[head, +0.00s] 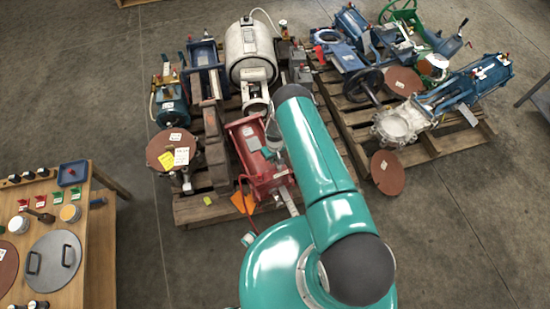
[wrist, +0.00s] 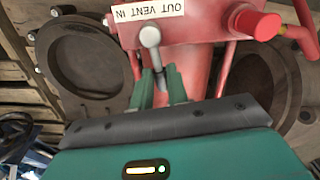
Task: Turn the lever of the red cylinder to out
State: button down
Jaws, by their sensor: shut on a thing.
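The red cylinder (head: 256,178) lies among parts on the left pallet in the head view; my arm covers part of it. In the wrist view the red cylinder (wrist: 192,60) fills the top middle. Its white label (wrist: 147,12) carries the words OUT, VENT and IN. Just below the label is the lever (wrist: 150,38), with a round grey hub and a short arm pointing down, between the fingers. My gripper (wrist: 162,80) is shut on the lever arm. The fingers hide part of the lever's end.
A red fitting (wrist: 255,24) sticks out right of the label. A dark round flange (wrist: 90,55) lies at left in the wrist view. A white tank (head: 250,52) stands behind the cylinder. A second loaded pallet (head: 440,160) is at right, a wooden table (head: 88,235) at left.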

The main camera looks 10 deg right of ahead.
jog(key=n, duration=0.2)
jog(key=a+n, duration=0.1)
jog(key=shift+s+a+n, duration=0.15)
jog(key=shift+s+n, duration=0.2)
jog(key=shift+n, duration=0.05)
jog(key=shift+s+a+n, duration=0.2)
jog(key=shift+n, duration=0.45)
jog(key=shift+s+a+n, duration=0.15)
jog(key=shift+n, duration=0.5)
jog(key=c, duration=1.4)
grip_release()
jog(key=shift+o, duration=0.2)
jog(key=shift+r, duration=0.15)
notch_tip(320, 180, up, 14)
jog(key=shift+f, duration=0.2)
jog(key=shift+w+d, duration=0.1)
